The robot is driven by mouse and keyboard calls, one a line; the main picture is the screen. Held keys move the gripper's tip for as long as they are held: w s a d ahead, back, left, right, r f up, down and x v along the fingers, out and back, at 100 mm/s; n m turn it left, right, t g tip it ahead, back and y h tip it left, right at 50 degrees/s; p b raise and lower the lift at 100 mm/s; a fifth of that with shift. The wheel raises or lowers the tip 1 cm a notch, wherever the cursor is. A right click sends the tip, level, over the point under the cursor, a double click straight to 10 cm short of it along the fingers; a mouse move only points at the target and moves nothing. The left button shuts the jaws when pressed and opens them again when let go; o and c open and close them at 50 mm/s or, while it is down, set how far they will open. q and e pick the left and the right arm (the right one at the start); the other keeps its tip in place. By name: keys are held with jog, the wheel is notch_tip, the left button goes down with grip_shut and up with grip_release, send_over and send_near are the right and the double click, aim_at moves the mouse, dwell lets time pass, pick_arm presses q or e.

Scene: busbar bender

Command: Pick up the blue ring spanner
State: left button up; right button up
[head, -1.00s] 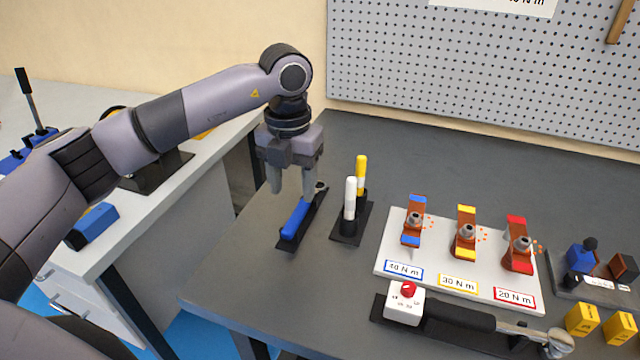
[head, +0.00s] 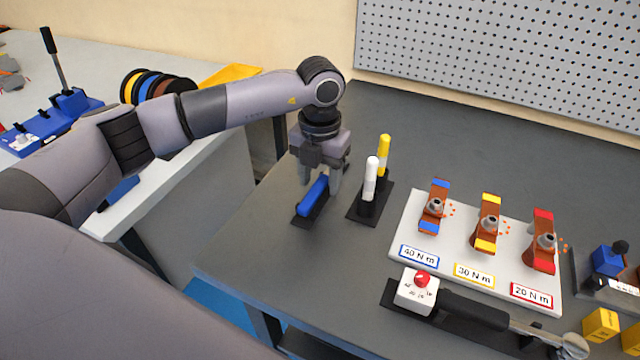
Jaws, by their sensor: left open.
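The blue ring spanner (head: 313,195) lies on a dark holder mat at the left end of the dark grey table. Its blue handle points toward the front edge; its far end is hidden behind my left gripper. My left gripper (head: 320,183) points down over the spanner with its fingers apart, one on each side of the handle as seen here. I cannot tell whether the fingers touch it. My right gripper is not in view.
White and yellow marker-like posts (head: 371,178) stand on a black base just right of the gripper. A white board (head: 408,237) with torque-labelled clamps lies further right. A torque wrench (head: 475,312) lies in front, beside a white box with a red knob (head: 417,292).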

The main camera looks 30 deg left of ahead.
pick_arm(q)
grip_shut()
jog(key=shift+r, duration=0.1)
